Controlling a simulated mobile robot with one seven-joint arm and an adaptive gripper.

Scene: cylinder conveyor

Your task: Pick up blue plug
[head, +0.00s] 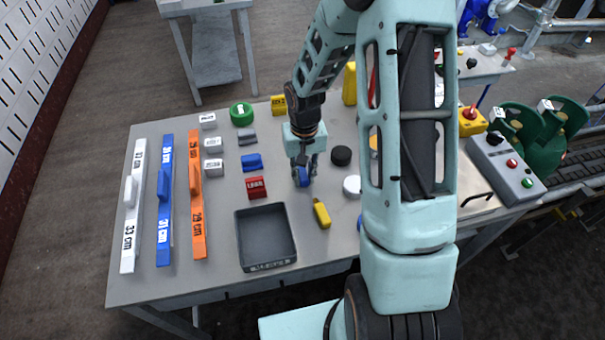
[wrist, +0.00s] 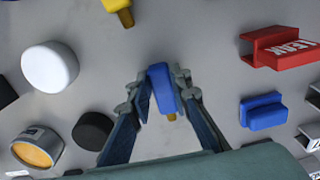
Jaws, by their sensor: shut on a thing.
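The blue plug (wrist: 161,88) is a small blue block with a yellowish tip, seen between the two fingers in the wrist view. It also shows as a blue shape (head: 302,177) under my gripper in the head view. My gripper (wrist: 162,95) is shut on it, with one finger on each side. In the head view my gripper (head: 303,172) points down at the middle of the table. I cannot tell whether the plug touches the table.
A yellow plug (head: 321,213) lies close in front, beside a dark tray (head: 265,265). A red block (head: 256,187) and a blue block (head: 252,162) stand to the left. A black disc (head: 341,155) and a white disc (head: 352,186) stand to the right.

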